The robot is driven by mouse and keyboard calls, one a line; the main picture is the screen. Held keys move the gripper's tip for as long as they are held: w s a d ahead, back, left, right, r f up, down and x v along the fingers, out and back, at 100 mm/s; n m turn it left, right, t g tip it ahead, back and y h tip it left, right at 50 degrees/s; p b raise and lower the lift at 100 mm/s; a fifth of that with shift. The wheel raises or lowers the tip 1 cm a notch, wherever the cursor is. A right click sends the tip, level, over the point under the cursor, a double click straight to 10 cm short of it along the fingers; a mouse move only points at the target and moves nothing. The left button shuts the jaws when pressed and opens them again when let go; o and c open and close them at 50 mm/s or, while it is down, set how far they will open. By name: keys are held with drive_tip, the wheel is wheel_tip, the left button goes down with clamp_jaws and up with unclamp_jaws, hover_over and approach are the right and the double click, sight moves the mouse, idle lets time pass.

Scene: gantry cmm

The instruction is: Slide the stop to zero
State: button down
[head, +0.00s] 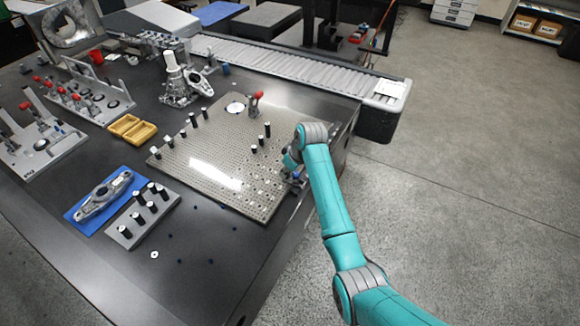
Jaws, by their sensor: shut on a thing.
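My gripper (294,178) is at the right edge of the perforated fixture plate (185,165), low against it, and small in the head view. It is shut on a small grey and dark part there, which I take to be the stop (299,184). The wrist and the fingers cover most of this part, so its shape is hard to make out. No scale or zero mark can be read from here.
Black posts (267,130) and a red-handled clamp (255,103) stand on the plate near my wrist. A grey block with posts (143,222) and a casting on a blue mat (103,197) lie left. A roller conveyor (300,67) runs behind. The floor at right is clear.

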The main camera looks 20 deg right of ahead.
sight(296, 185)
drive_tip(key=shift+s+a+f, duration=0.15)
drive_tip(key=shift+a, duration=0.1)
drive_tip(key=c, duration=1.1)
unclamp_jaws()
drive_tip(key=shift+s, duration=0.1)
drive_tip(key=shift+d+r, duration=0.15)
drive_tip(key=shift+r, duration=0.35)
drive_tip(key=v, duration=1.1)
